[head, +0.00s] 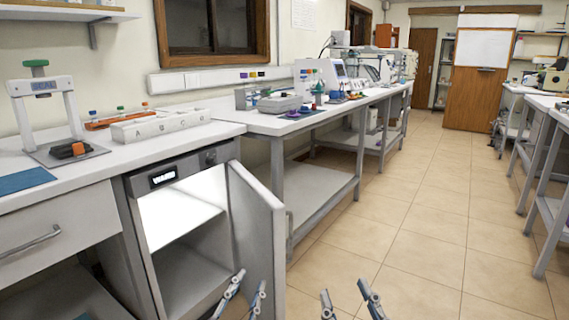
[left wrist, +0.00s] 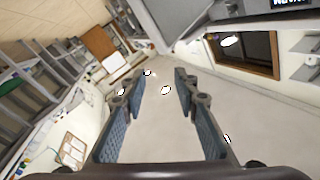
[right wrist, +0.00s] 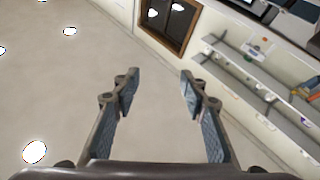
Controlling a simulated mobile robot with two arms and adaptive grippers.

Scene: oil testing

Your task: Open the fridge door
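The fridge (head: 180,232) is a grey under-counter cabinet with a lit display on its top panel. Its door (head: 262,235) stands wide open, swung out to the right, and the bright interior and a shelf show. My left gripper (head: 248,284) is in front of the opening, at the lower part of the door in the picture; I cannot tell whether it touches the door. Its fingers are apart and empty in the left wrist view (left wrist: 160,85). My right gripper (head: 345,292) is right of the door over the floor, open and empty in the right wrist view (right wrist: 158,85).
The counter (head: 215,133) above the fridge holds a small press (head: 50,110), a white labelled rack (head: 160,124) and small bottles. A drawer unit (head: 55,232) is left of the fridge. A long bench (head: 270,125) runs beyond the door. The tiled floor (head: 420,220) to the right is clear.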

